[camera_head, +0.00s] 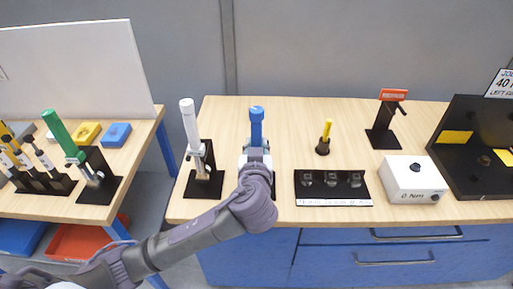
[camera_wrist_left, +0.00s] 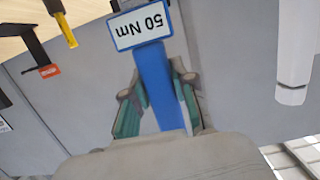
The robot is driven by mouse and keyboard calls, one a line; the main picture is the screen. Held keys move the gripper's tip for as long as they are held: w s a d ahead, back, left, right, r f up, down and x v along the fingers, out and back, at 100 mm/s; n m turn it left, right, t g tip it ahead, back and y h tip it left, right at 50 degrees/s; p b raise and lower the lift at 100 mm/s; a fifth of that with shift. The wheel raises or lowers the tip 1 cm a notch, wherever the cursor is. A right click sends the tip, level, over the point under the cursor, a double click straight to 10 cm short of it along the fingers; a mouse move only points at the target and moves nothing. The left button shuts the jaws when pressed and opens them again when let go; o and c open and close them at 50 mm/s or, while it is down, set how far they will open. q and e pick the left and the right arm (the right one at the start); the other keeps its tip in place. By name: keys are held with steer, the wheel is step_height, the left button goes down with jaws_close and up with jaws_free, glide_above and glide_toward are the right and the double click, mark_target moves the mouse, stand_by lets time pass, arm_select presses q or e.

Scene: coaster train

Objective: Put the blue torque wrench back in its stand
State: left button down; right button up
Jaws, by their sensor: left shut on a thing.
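The blue torque wrench (camera_head: 257,128) stands about upright on the wooden table, its blue handle end rising above my left gripper (camera_head: 257,156). In the left wrist view the blue wrench (camera_wrist_left: 153,80) runs between the two fingers of my left gripper (camera_wrist_left: 158,100), which is shut on it. A blue-edged "50 Nm" label (camera_wrist_left: 142,25) shows upside down at its far end. A black stand (camera_head: 274,187) is partly visible behind my left arm. The wrench's lower end is hidden, so I cannot tell whether it is seated. My right gripper is in neither view.
A white-handled wrench (camera_head: 190,125) in its black stand is close on the left. A black socket tray (camera_head: 333,201) is on the right, then a white box (camera_head: 414,179). A small yellow-handled tool (camera_head: 326,132) stands behind. A green wrench (camera_head: 60,132) is on the left table.

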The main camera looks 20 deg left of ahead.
arm_select(q)
steer(key=shift+w+a+r+b, duration=0.15)
steer(key=shift+w+a, duration=0.1)
steer(key=shift+w, duration=0.55)
steer(key=shift+w+a+b, duration=0.15)
steer(key=shift+w+a, duration=0.05)
steer(key=shift+w, duration=0.55)
steer(key=shift+w+a, duration=0.1)
steer(key=shift+w, duration=0.25)
steer(key=shift+w+a, duration=0.15)
steer(key=shift+w, duration=0.45)
steer(key=shift+s+f+b, duration=0.1)
steer(key=shift+f+b, duration=0.7)
steer(key=shift+b, duration=0.15)
stand_by(0.8)
